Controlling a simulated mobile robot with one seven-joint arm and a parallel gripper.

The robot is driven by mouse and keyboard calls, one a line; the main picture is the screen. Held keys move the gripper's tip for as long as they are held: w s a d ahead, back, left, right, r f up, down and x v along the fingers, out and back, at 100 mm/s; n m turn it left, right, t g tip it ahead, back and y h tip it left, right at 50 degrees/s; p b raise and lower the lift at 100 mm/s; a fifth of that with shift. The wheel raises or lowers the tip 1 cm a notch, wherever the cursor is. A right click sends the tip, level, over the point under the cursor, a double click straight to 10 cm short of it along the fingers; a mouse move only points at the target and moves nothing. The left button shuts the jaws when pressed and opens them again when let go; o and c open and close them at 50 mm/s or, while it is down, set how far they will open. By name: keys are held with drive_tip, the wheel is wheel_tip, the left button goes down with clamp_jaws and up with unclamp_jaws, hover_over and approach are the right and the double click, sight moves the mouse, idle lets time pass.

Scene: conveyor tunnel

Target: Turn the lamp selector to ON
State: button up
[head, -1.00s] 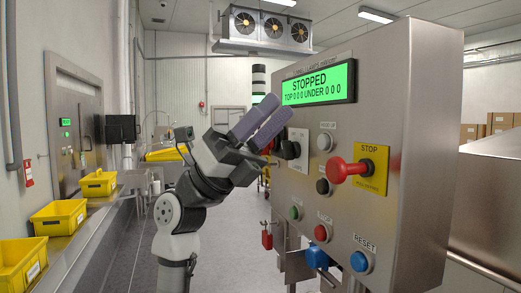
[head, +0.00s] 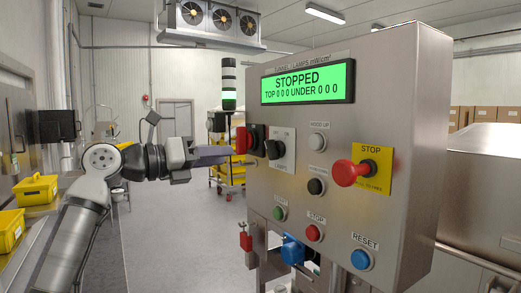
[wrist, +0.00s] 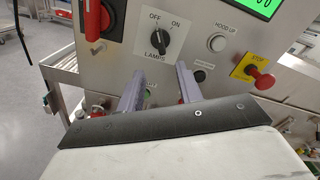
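The lamp selector is a black knob (wrist: 173,42) on a white plate marked OFF, ON and LAMPS in the wrist view. I cannot tell for sure which mark its pointer faces. In the head view the knob (head: 273,149) stands out from the left part of the steel control box. My gripper (wrist: 160,82) has its two grey-violet fingers apart, with nothing between them. They point at the panel below the selector in the wrist view. In the head view my gripper (head: 226,155) is left of the box, level with the selector and apart from the knob.
A red rotary handle (wrist: 95,20) sits just left of the selector. A HOOD UP button (wrist: 217,42), a black button (head: 316,187) and a red STOP mushroom (head: 350,172) are to the right. Lower down are green, red and blue buttons.

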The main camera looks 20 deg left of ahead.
sight(267, 151)
drive_tip(key=p+x, duration=0.1)
drive_tip(key=x, duration=0.4)
drive_tip(key=p+x, duration=0.2)
drive_tip(key=x, duration=0.3)
drive_tip(key=shift+d+r, duration=0.1)
drive_tip(key=shift+r, duration=0.1)
drive_tip(key=shift+w+d+f, duration=0.15)
drive_tip(key=shift+w+d, duration=0.3)
drive_tip(key=shift+w, duration=0.15)
clamp_jaws()
